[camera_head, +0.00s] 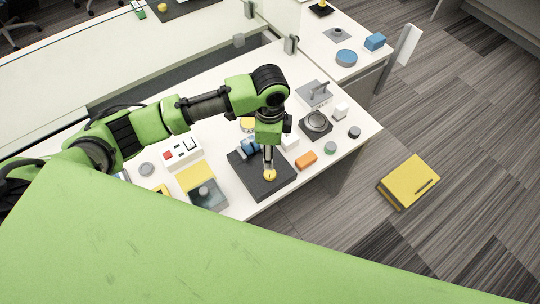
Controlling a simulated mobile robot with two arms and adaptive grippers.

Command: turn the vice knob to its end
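The vice stands on a square black base (246,179) near the table's front edge. Its blue parts (247,144) show just left of my gripper. A round yellow knob (270,175) is at the near right side of the base. My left gripper (268,163) points down from above, its tip right at or just above the knob. The fingers are small and dark here, so I cannot tell whether they touch or grip the knob. Part of the vice is hidden behind my gripper and wrist. My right gripper is not in view.
Left are a yellow-topped box (195,177) and a white switch panel (181,151). A yellow case (409,181) lies on the floor.

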